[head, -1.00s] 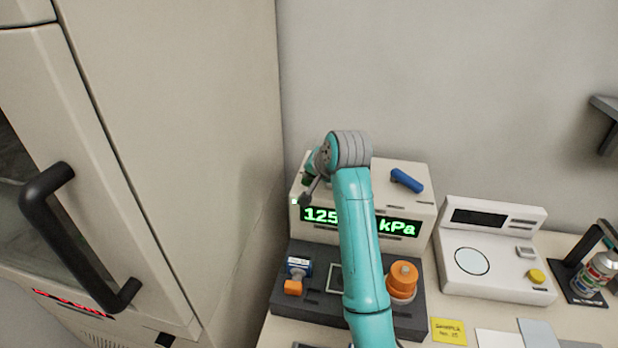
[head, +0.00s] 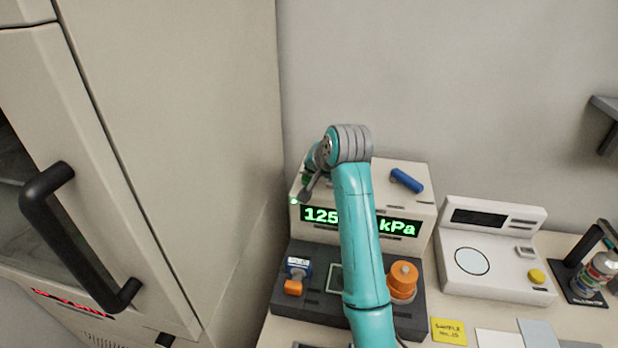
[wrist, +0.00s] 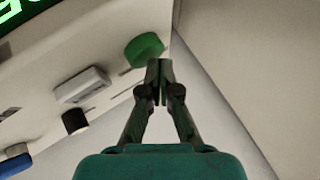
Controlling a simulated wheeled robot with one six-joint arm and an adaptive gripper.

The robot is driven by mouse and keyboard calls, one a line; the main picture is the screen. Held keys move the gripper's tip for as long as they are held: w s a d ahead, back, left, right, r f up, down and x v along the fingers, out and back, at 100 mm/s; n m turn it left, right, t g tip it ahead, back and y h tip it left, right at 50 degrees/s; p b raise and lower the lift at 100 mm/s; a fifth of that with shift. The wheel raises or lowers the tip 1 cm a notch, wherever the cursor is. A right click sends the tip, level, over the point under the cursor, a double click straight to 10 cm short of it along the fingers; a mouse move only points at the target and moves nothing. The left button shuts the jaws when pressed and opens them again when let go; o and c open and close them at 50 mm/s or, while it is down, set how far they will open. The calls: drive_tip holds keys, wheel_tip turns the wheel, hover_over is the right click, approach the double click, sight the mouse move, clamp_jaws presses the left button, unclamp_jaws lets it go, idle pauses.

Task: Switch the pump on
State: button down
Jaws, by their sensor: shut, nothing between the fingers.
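The pump unit (head: 385,250) is a pale box whose lit display (head: 400,227) shows "125" and "kPa" in green, partly covered by my arm. A small green light (head: 294,201) glows at its left front edge. In the wrist view a round green button (wrist: 145,48) sits on the pale panel, beside a white rectangular switch (wrist: 82,85). My gripper (wrist: 160,68) is shut and empty, with its tips close to the green button's right edge in the picture; I cannot tell whether they touch. In the head view my gripper (head: 308,190) is at the box's left side, partly hidden.
A blue handle (head: 406,180) lies on top. A cabinet (head: 190,150) rises closely on the left; a white balance-like device (head: 492,262) is right.

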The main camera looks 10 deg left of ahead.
sight(311, 179)
drive_tip(key=shift+r, duration=0.55)
drive_tip(key=shift+r, duration=0.1)
drive_tip(key=shift+r, duration=2.4)
drive_tip(key=shift+d, duration=0.1)
